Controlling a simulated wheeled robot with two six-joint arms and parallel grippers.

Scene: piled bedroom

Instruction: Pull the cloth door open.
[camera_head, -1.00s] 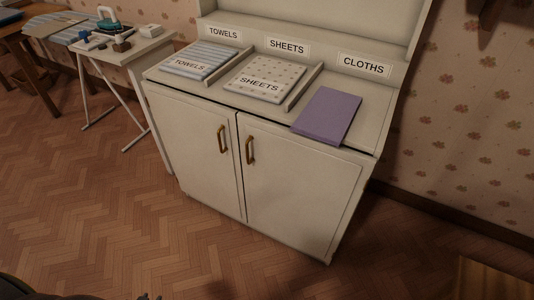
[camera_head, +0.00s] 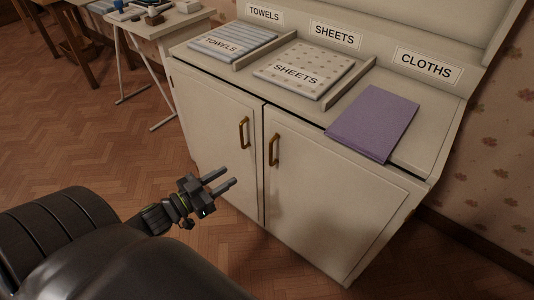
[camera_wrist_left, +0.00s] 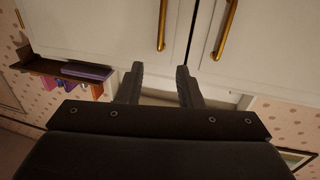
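The cream cabinet (camera_head: 205,120) has two shut doors. The right door (camera_head: 335,195), on the side of the CLOTHS label (camera_head: 428,66), has an upright brass handle (camera_head: 274,149). The left door (camera_head: 215,125) has its own brass handle (camera_head: 244,132). My left gripper (camera_head: 228,178) is open and empty, in front of the left door, below and left of both handles. In the left wrist view its open fingers (camera_wrist_left: 160,70) point towards the doors. Two handles show there, one at middle (camera_wrist_left: 162,25) and one to the right (camera_wrist_left: 226,30). Neither is between the fingers. My right gripper is not in view.
On the cabinet top lie striped towels (camera_head: 233,41), dotted sheets (camera_head: 304,70) and a folded purple cloth (camera_head: 373,122). A small white table (camera_head: 172,24) stands at the left. The wooden floor (camera_head: 90,145) before the cabinet is clear apart from my arm.

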